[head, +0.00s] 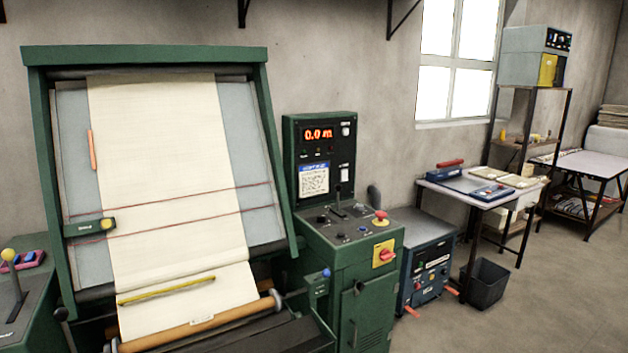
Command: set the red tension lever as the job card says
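A white card with a blue header (314,179) is on the black panel of the green control console; its text is too small to read. I cannot make out a lever that is clearly the red tension lever. A lever with a yellow knob (9,255) stands at the far left. A blue-knobbed control (326,273) sits at the machine's lower right side. A black lever (338,206) rises from the console top, with a red mushroom button (380,216) to its right. My gripper is not in view.
Cream cloth (165,180) runs down the green-framed inspection machine (40,150) to an orange-brown roller (200,326). The console display (318,134) reads 0.0 m. A blue unit (428,265), a worktable (490,202) and a black bin (486,284) stand right. Floor at the lower right is clear.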

